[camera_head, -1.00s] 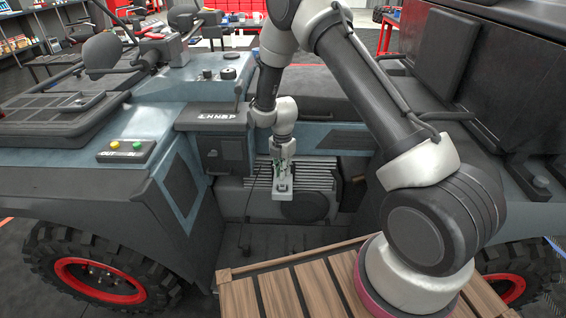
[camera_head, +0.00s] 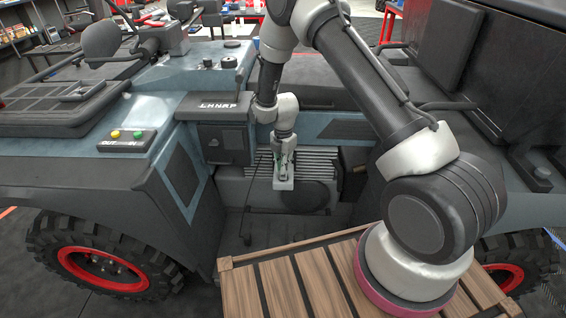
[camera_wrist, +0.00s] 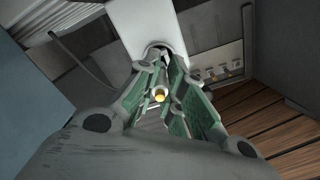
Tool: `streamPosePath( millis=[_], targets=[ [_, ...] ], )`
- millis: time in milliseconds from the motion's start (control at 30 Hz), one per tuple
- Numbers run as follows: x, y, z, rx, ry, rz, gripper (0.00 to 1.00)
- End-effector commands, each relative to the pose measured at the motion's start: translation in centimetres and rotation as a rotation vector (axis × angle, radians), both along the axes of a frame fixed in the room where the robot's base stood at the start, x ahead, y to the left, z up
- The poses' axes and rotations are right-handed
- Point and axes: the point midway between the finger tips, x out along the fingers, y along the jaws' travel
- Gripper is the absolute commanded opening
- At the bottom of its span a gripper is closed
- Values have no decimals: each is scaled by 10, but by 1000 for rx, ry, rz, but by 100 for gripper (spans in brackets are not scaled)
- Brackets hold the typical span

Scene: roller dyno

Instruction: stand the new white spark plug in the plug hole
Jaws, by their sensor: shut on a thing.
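My gripper (camera_head: 283,163) hangs pointing down just above a pale block (camera_head: 284,184) on the front of the finned engine. In the wrist view, my gripper (camera_wrist: 165,88) has its green-padded fingers closed around the spark plug (camera_wrist: 160,96). Only the plug's round, brass-coloured end shows clearly between the pads. The pale block (camera_wrist: 150,22) shows beyond the fingers, with a dark-rimmed round opening (camera_wrist: 156,47) at its near end. The plug's far end is hidden, so I cannot tell whether it touches the opening or is inside it.
The finned grey engine (camera_head: 318,166) sits behind the pale block, in a recess between the vehicle's blue-grey body panels. A dark box (camera_head: 222,143) is left of my gripper. A thin black cable (camera_head: 247,205) hangs nearby. A slatted wooden platform (camera_head: 285,290) is in front.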

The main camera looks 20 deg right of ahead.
Motion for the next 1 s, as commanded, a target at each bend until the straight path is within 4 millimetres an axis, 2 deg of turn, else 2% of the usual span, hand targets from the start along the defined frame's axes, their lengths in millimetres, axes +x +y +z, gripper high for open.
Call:
streamPosePath(
  millis=[1000],
  targets=[
    [0, 0, -6, 0, 0, 1, 0]
  ],
)
